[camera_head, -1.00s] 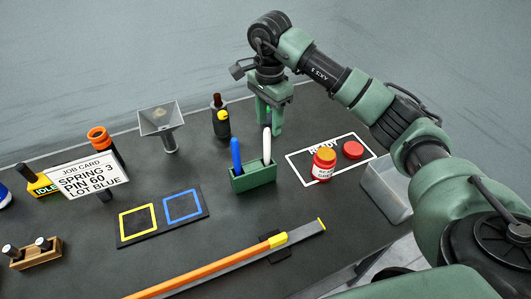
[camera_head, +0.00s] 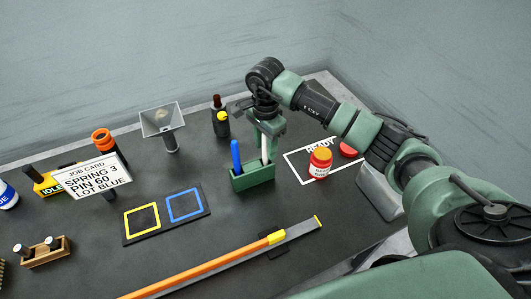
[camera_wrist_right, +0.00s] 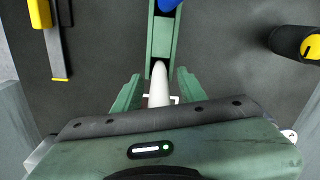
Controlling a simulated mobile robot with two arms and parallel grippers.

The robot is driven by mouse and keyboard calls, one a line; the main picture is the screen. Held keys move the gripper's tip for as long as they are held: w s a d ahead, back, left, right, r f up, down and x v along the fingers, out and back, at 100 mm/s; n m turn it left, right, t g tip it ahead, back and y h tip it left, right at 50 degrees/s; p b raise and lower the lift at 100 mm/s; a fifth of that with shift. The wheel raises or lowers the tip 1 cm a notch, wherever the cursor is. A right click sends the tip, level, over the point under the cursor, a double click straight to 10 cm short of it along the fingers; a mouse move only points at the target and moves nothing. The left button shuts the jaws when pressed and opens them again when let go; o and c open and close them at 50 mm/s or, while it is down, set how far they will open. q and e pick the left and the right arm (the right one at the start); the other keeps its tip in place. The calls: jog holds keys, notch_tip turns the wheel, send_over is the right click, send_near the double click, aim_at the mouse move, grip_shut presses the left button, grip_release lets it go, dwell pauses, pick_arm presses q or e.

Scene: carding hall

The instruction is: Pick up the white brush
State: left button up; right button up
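The white brush (camera_head: 264,150) stands upright in the right part of the green holder (camera_head: 253,178), beside a blue brush (camera_head: 236,154). My right gripper (camera_head: 267,138) is at the brush from above, its fingers on either side of the upper part. In the right wrist view the white brush (camera_wrist_right: 159,84) lies between the two green fingers (camera_wrist_right: 158,94), with a gap on each side, so the gripper is open. The brush's lower end is hidden in the holder. My left gripper is not in view.
A red jar (camera_head: 320,163) with an orange lid stands right of the holder on the READY mat (camera_head: 296,163). A yellow-and-blue-framed board (camera_head: 166,213) and an orange bar (camera_head: 208,268) lie in front.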

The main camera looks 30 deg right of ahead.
grip_shut()
jog(key=shift+r, duration=0.1)
